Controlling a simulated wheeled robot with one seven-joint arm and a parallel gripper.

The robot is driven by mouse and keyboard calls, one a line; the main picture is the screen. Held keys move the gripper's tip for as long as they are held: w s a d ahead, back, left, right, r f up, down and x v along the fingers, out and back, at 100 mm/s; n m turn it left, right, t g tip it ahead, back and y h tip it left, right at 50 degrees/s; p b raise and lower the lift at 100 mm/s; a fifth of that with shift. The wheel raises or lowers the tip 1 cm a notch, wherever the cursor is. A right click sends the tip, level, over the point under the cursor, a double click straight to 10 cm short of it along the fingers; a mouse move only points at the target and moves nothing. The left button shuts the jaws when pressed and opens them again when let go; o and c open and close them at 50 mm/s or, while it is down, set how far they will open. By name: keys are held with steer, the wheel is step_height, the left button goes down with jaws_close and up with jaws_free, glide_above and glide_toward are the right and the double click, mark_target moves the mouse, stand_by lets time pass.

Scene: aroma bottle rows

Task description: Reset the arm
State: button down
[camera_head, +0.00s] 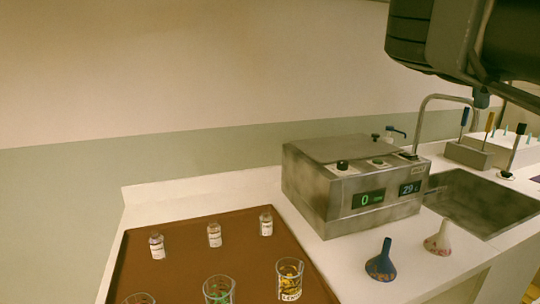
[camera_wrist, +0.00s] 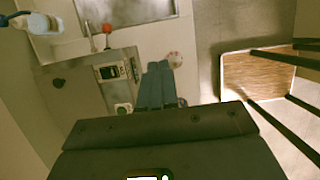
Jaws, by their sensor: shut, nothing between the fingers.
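My gripper (camera_wrist: 158,66) shows in the wrist view as two blue-grey fingers side by side, shut with nothing between them. It points down over the counter near the steel device (camera_head: 355,190) and holds no object. In the head view, my dark arm fills the top right corner above the sink, and most of the gripper is out of the frame or hidden there.
A brown tray (camera_head: 165,285) holds small labelled bottles (camera_head: 214,235) and glass beakers (camera_head: 289,279). A wooden-topped stool (camera_wrist: 258,75) stands right in the wrist view.

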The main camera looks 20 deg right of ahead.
steer(key=s+d+f+g+h, duration=0.4)
steer(key=s+d+f+g, duration=0.2)
steer(key=s+f, duration=0.45)
steer(key=s+n+g+h, duration=0.2)
steer(key=s+g+h, duration=0.5)
steer(key=s, duration=0.4)
steer(key=a+f+m+t+y, duration=0.1)
steer(key=a+f+m+t, duration=0.3)
steer(key=a+m+t, duration=0.7)
steer(key=a+f+m+t+y, duration=0.1)
steer(key=a+f+m+t, duration=0.3)
steer(key=a+m+t, duration=0.65)
steer(key=a+f+m+t+y, duration=0.1)
steer(key=a+f+m+t, duration=0.3)
steer(key=a+m+t, duration=0.7)
steer(key=s+a+f+n+g+y, duration=0.2)
steer(key=s+a+f+n+y, duration=0.3)
steer(key=s+a, duration=0.4)
steer(key=s+a+f+n+g+y, duration=0.3)
steer(key=s+a+f+n+y, duration=0.2)
steer(key=s+a, duration=0.4)
steer(key=shift+s+a+f+n+y, duration=0.2)
steer(key=shift+s+n+y, duration=0.7)
steer(key=shift+s+n, duration=0.3)
